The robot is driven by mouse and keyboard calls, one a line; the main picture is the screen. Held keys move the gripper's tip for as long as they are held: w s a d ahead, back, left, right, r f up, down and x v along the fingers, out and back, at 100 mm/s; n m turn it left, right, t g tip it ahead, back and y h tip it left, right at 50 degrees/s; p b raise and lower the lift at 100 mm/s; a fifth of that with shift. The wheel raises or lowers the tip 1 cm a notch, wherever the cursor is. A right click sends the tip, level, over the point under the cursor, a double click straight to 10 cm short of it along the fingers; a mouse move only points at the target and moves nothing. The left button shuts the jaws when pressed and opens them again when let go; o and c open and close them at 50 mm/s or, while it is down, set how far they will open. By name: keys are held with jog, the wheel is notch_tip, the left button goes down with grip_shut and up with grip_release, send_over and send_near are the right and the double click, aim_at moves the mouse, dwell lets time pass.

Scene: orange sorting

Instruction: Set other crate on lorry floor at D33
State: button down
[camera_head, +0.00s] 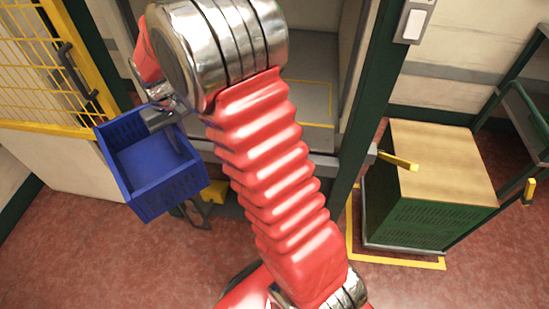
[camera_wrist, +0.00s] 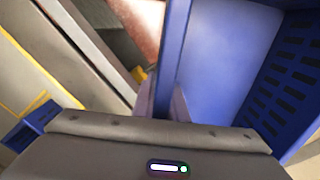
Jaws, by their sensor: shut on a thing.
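A blue crate (camera_head: 150,200) hangs in the air, empty and tilted, at the left of the head view. My gripper (camera_head: 163,116) is shut on its upper wall. In the wrist view the crate's wall (camera_wrist: 258,60) fills the right side, with the jaws (camera_wrist: 165,105) around its edge. The grey lorry floor (camera_head: 312,98) lies beyond the doorway, with a yellow outline (camera_head: 318,125) on it; my arm hides much of it. A small blue part (camera_wrist: 35,128) shows at the wrist view's left; I cannot tell whether it is another crate. No D33 label is readable.
A yellow mesh gate (camera_head: 30,65) stands at the left, near the crate. A dark green post (camera_head: 368,100) edges the doorway at right. A green crate stack with a tan top (camera_head: 440,165) stands on a trolley at the right. Red floor (camera_head: 90,260) is clear at lower left.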

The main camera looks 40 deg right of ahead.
jog(key=shift+a, duration=0.25)
jog(key=s+d+f+m, duration=0.2)
jog(key=s+d+m, duration=0.8)
jog(key=m, duration=0.3)
jog(key=s+d+f+m, duration=0.2)
jog(key=s+d+m, duration=0.8)
jog(key=s+m, duration=0.2)
jog(key=m, duration=0.2)
jog(key=shift+m, duration=0.3)
jog(key=shift+w+d, duration=0.15)
